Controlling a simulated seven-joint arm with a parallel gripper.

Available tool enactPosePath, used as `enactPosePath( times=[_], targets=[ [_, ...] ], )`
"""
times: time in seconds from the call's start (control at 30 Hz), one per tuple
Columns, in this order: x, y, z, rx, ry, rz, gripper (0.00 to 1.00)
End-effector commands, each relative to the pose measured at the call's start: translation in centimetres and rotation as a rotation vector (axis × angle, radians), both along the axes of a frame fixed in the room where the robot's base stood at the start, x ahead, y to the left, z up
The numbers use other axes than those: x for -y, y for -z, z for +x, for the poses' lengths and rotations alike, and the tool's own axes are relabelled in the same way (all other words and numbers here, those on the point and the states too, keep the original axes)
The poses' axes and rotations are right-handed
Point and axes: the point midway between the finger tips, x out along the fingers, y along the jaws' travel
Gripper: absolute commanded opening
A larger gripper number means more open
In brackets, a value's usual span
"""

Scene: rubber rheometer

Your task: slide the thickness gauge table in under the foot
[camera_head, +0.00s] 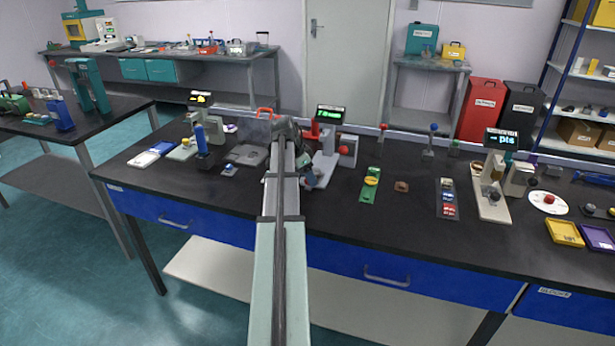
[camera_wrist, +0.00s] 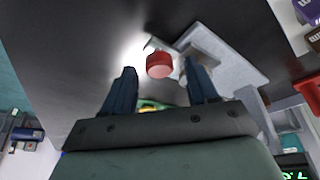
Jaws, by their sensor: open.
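The likely thickness gauge (camera_head: 326,165) is a pale stand on the bench under a small display with green digits, just right of my arm. A grey-white block with a red knob (camera_head: 347,150) is at its right side. My gripper (camera_head: 309,178) is low by the front of this stand, partly blocking it. In the wrist view my open, empty gripper (camera_wrist: 162,85) has a red round knob (camera_wrist: 159,65) just beyond and between its dark fingertips. A pale flat base (camera_wrist: 235,62) lies right of the knob. I cannot tell the table from the foot, or whether a finger touches anything.
Right of the gauge lie a green strip with a yellow piece (camera_head: 371,182) and a small brown block (camera_head: 401,186). A blue-handled tool (camera_head: 200,138) and a grey pad (camera_head: 247,154) are left of my arm. The bench front near the gauge is clear.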

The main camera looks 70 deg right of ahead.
Motion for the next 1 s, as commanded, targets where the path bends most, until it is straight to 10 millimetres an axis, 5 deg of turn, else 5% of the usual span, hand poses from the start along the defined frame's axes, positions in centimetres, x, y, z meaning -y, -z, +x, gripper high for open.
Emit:
enactPosePath(
  times=[0.4,1.0],
  targets=[
    [0.15,0.50,-0.13,0.001,0.000,-0.001,0.58],
    [0.13,0.49,-0.12,0.000,0.000,0.000,0.01]
  ],
)
